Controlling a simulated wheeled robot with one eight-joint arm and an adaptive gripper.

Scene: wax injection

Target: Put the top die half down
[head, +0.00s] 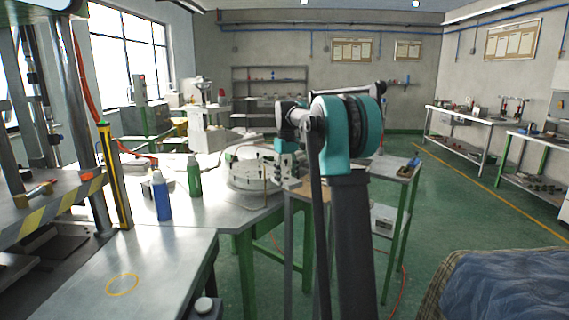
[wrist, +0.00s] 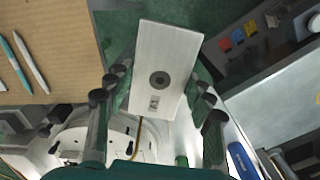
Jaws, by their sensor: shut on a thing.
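In the wrist view my gripper (wrist: 160,88) is shut on the top die half (wrist: 176,45), a pale grey metal block with a dark round hole and a small marked recess. One finger lies along each long side of it. The block is tilted a little in the picture. Below it shows a round white machine (wrist: 118,131) with black knobs and a yellowish hose. In the head view this machine (head: 250,176) stands on the metal table, and my arm hides most of the gripper and the block.
A blue bottle (head: 161,196) and a green bottle (head: 194,176) stand left of the machine. A bare metal surface with a yellow ring (head: 122,285) lies at front left. A press stands at far left.

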